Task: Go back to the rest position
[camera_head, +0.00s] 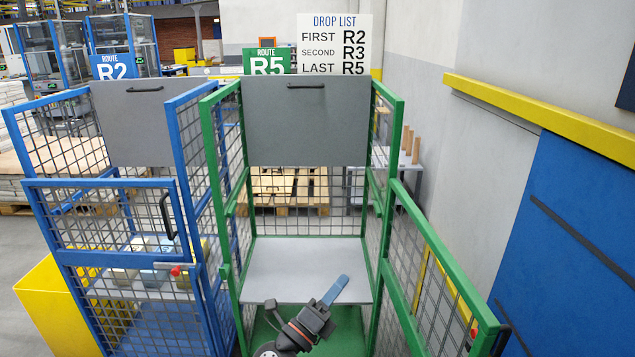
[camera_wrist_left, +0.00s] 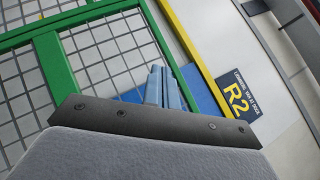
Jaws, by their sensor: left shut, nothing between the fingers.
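My left gripper (camera_head: 336,290) shows low in the middle of the head view, in front of the green R5 cage's grey shelf (camera_head: 300,262). Its blue fingers are together with nothing between them. In the left wrist view the fingers (camera_wrist_left: 163,88) also lie side by side and empty. The green cage (camera_head: 212,150) stands ahead with its mesh door (camera_head: 430,260) swung open to the right. The shelf looks bare where it shows. My right gripper is not in the head view or the left wrist view.
The blue R2 cage (camera_head: 175,140) stands left with its upper gate closed and several packages inside. A yellow box (camera_head: 50,305) is beside it. A wall with a yellow rail (camera_head: 540,115) bounds the right side. A drop list sign (camera_head: 334,44) stands behind.

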